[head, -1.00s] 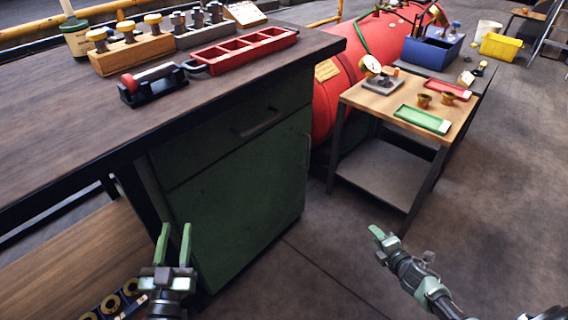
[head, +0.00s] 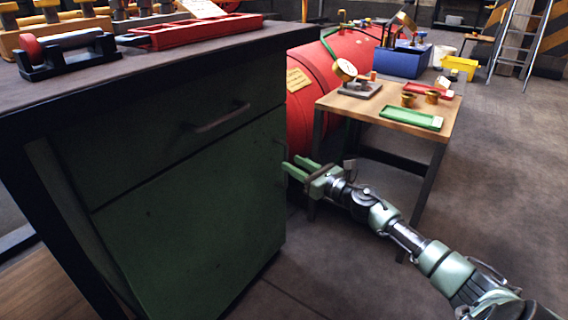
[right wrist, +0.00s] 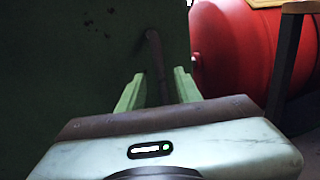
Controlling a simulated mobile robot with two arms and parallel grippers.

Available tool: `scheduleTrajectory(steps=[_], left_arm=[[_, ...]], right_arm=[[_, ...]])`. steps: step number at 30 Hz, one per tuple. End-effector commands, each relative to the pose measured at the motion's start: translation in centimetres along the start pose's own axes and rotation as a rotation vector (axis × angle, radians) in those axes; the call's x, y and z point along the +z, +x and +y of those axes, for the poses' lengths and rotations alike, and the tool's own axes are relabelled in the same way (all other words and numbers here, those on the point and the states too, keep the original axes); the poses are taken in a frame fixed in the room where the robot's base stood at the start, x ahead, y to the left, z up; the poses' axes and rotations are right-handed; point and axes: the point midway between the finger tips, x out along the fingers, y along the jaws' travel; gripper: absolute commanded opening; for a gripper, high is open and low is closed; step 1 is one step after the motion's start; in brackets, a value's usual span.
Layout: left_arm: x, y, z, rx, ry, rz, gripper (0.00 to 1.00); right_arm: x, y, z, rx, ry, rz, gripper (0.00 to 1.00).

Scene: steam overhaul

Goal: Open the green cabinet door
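The green cabinet door (head: 195,235) is shut, below a drawer with a bar handle (head: 222,117). A dark upright door handle shows in the right wrist view (right wrist: 156,62), near the door's right edge. My right gripper (head: 298,165) is at that edge, its fingers pointing at the door. In the right wrist view the gripper (right wrist: 158,90) is open, with the handle's lower part between its two green fingers and a gap visible beside it. I cannot tell whether a finger touches the handle. My left gripper is out of view.
A small wooden-topped table (head: 388,108) with a gauge, trays and brass parts stands right of the cabinet. A red boiler (head: 335,80) lies behind it. The workbench top (head: 150,68) overhangs the cabinet. The floor on the right is clear.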

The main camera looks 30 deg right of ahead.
Motion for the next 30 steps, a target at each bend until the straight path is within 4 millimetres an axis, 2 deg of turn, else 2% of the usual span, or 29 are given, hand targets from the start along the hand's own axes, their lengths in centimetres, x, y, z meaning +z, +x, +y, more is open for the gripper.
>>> scheduleTrajectory(steps=[3,9,20,24,30], left_arm=[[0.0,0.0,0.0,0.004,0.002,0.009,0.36],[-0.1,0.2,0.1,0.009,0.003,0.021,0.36],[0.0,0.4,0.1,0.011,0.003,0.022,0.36],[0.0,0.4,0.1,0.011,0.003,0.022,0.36],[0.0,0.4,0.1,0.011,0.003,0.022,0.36]], right_arm=[[0.0,1.8,-0.1,-0.002,-0.001,-0.002,0.34],[-0.1,3.7,-0.1,-0.002,0.002,0.0,0.34],[-0.1,4.2,0.0,-0.002,0.003,0.001,0.34],[-0.1,4.1,0.0,-0.002,0.003,0.001,0.0],[-0.1,4.1,0.0,-0.002,0.003,0.001,0.0]])
